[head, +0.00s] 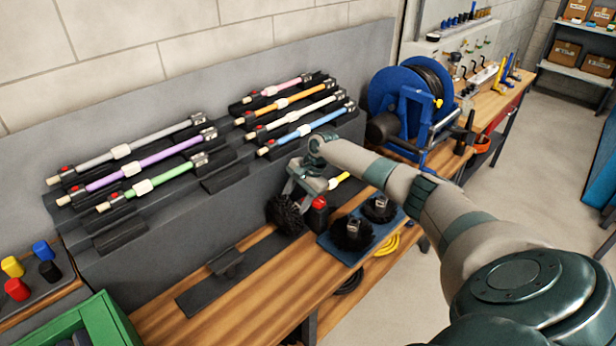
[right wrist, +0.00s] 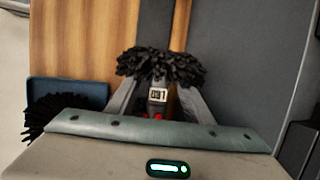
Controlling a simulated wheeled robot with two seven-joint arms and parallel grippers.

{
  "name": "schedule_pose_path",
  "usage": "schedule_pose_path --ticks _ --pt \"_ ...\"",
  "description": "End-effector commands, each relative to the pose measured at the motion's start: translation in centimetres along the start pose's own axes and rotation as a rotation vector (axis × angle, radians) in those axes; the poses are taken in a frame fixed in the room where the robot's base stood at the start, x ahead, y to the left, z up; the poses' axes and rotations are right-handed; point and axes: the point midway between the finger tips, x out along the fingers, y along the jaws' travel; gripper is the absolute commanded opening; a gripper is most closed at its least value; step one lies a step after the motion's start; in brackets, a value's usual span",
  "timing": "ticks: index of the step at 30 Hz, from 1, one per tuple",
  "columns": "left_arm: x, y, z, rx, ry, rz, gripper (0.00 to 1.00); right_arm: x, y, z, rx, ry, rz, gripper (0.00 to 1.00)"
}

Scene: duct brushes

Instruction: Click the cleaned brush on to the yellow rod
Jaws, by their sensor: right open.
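My right gripper (head: 297,190) is open above the bench. A black, bristly brush (head: 284,214) is at its fingertips in the head view. In the right wrist view this brush (right wrist: 160,65) shows between or just beyond the two spread fingers, with a pale label and something red near its neck. Whether the fingers touch it cannot be told. A short yellow length (head: 339,181), possibly part of the yellow rod, shows beside the gripper; the rest is hidden behind my arm. My left gripper is not in view.
A blue tray (head: 328,246) with two black brushes (head: 352,232) (head: 379,208) lies to the right. Racks behind hold several coloured rods, including an orange-yellow one (head: 300,99). A blue hose reel (head: 395,90) stands beyond. Wooden bench in front is partly clear.

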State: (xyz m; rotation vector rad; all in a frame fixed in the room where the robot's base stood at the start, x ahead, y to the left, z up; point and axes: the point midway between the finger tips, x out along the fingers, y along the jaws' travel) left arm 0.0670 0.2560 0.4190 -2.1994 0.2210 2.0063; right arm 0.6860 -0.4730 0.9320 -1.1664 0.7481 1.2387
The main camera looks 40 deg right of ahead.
Motion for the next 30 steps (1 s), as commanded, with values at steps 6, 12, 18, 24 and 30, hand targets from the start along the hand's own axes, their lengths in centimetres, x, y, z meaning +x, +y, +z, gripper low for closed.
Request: schedule_pose_path --ticks 6,12,18,24,30 --pt "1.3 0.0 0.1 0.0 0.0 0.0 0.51 -3.5 0.0 -0.2 -0.001 0.002 -0.003 0.47" --pt "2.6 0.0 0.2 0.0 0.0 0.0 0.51 -7.6 0.0 -0.2 -0.001 0.003 -0.004 0.47" --pt "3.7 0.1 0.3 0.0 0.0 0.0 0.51 -11.6 0.0 -0.1 -0.001 0.003 -0.004 0.47" --pt "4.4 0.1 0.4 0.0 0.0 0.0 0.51 -14.4 -0.1 0.0 0.0 0.001 -0.003 0.47" --pt "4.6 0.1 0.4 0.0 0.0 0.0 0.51 -15.5 0.0 0.0 0.001 0.002 0.0 0.47"
